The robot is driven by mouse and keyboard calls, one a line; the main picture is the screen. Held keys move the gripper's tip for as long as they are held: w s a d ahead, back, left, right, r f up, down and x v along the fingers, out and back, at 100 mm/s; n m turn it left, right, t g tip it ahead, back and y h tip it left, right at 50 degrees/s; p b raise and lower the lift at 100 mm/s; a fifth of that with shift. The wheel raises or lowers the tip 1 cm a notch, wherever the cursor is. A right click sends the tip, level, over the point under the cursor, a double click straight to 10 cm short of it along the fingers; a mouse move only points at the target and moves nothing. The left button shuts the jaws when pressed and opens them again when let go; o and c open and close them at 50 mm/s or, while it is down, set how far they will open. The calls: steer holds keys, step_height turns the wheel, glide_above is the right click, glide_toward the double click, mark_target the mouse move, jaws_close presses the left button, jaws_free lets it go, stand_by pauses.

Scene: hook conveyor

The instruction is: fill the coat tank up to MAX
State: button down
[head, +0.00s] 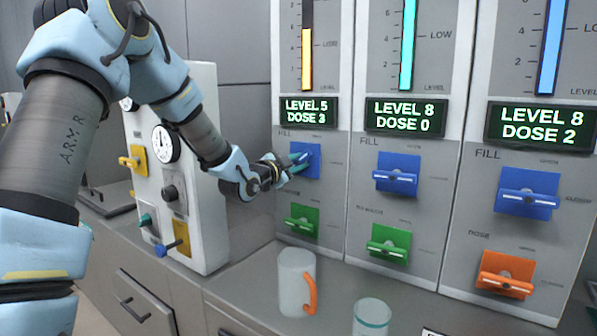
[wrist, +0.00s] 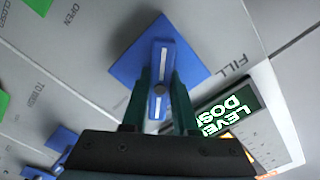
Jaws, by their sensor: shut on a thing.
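My gripper (head: 288,168) is at the left panel's blue FILL handle (head: 307,160). In the wrist view its two fingers (wrist: 160,95) are shut on the blue bar (wrist: 160,55) over a blue square plate (wrist: 125,68). The left panel's display (head: 307,112) reads LEVEL 5, DOSE 3, and its gauge (head: 307,60) has a yellow column. The middle display (head: 406,117) reads LEVEL 8, DOSE 0. The right display (head: 541,125) reads LEVEL 8, DOSE 2. I cannot read which tank is coat. The gauge tops and any MAX marks are out of view.
Lower handles are green (head: 303,220), green (head: 389,243) and orange (head: 505,274). Middle and right blue FILL handles (head: 397,176) (head: 528,193) are free. A mug (head: 293,285) and a cup (head: 371,317) stand on the counter below. A white valve box (head: 205,225) stands left.

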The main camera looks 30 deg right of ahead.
steer(key=shift+n+b, duration=0.35)
steer(key=shift+n, duration=0.45)
steer(key=c, duration=0.7)
jaws_free()
steer(key=b+v, duration=0.3)
steer(key=v, duration=0.8)
